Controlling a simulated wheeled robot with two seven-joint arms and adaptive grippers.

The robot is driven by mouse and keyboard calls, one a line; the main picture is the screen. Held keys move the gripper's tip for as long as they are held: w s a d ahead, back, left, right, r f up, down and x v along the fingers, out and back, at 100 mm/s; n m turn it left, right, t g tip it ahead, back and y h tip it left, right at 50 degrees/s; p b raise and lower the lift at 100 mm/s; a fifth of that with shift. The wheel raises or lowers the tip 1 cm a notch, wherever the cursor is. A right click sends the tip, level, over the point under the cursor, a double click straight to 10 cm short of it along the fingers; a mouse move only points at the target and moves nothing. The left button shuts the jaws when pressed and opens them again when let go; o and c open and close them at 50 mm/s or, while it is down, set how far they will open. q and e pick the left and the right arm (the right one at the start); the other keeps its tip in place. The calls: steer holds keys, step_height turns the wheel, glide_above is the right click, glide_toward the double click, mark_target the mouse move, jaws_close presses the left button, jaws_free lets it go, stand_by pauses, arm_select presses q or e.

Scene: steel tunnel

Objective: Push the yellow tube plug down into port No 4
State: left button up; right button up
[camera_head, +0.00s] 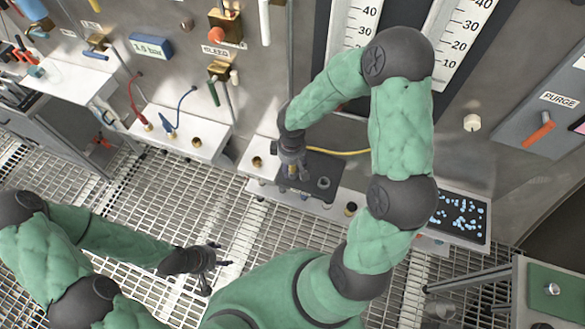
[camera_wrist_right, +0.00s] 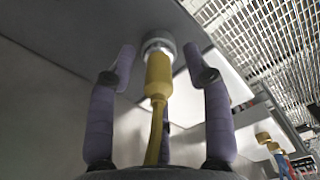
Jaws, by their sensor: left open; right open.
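The yellow tube plug (camera_wrist_right: 158,75) shows in the right wrist view, its tip at a silver port ring (camera_wrist_right: 157,42) on a dark grey block. How deep it sits cannot be told. Its yellow tube (camera_head: 345,152) runs right from my right gripper in the head view. My right gripper (camera_head: 293,175) is open over the dark block (camera_head: 332,166), its fingers around the plug with gaps at both sides. The gripper hides the plug in the head view. Another port (camera_head: 324,183) is on the block. No port number is readable. My left gripper (camera_head: 216,259) is open and empty above the grating.
A white bench (camera_head: 205,152) with brass fittings and red and blue hoses lies left of the block. A tray of blue beads (camera_head: 460,214) is at right. Gauges (camera_head: 355,22) and a PURGE panel (camera_head: 545,115) are on the wall. The floor grating (camera_head: 130,195) is open at left.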

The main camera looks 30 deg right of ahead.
jaws_close()
arm_select(q)
steer(key=shift+r, duration=0.1)
arm_select(e)
steer(key=shift+r, duration=0.15)
